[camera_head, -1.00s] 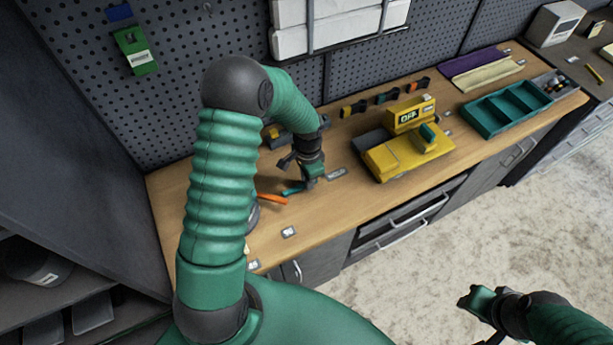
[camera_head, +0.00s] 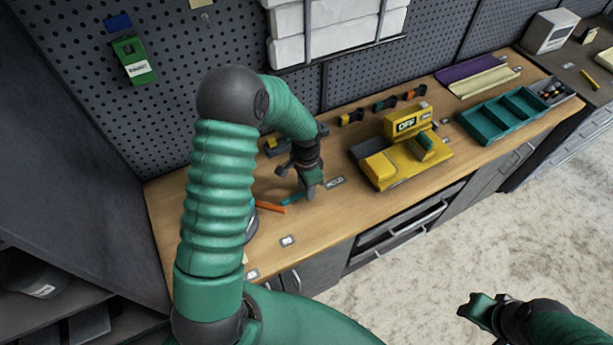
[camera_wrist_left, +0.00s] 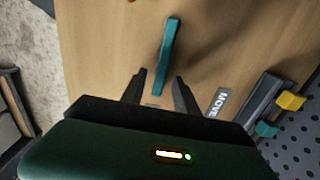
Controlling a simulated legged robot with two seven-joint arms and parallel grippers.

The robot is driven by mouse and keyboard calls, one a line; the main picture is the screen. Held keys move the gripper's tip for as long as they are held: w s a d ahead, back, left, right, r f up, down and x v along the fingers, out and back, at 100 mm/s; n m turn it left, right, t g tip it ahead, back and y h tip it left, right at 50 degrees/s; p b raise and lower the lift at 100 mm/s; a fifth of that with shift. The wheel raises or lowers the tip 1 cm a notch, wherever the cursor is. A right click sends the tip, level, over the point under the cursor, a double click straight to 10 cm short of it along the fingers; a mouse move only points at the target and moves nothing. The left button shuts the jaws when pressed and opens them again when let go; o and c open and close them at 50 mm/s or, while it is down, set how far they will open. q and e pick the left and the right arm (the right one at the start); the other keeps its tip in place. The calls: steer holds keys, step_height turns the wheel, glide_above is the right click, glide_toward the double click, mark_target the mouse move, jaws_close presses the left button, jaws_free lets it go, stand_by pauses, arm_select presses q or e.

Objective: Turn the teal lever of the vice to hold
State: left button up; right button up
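The teal lever (camera_head: 291,198) lies low over the wooden bench, next to an orange handle (camera_head: 270,206). In the left wrist view the teal lever (camera_wrist_left: 167,55) runs away from the gripper, its near end between the fingertips. My left gripper (camera_head: 312,192) points down at the lever, and in the left wrist view its fingers (camera_wrist_left: 159,78) are apart, with gaps beside the lever. I cannot tell how far above it they are. The vice body is mostly hidden behind my left arm. My right gripper (camera_head: 478,306) hangs away from the bench; its opening is unclear.
A plate marked MOVE (camera_wrist_left: 218,103) lies beside the left gripper. A yellow machine marked OFF (camera_head: 390,165) stands to the right, with a teal tray (camera_head: 500,135) beyond it. Pegboard (camera_head: 170,110) rises behind. The bench front near the left gripper is mostly clear.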

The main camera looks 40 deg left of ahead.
arm_select(q)
step_height(320, 180, up, 16)
steer(key=shift+b, duration=0.45)
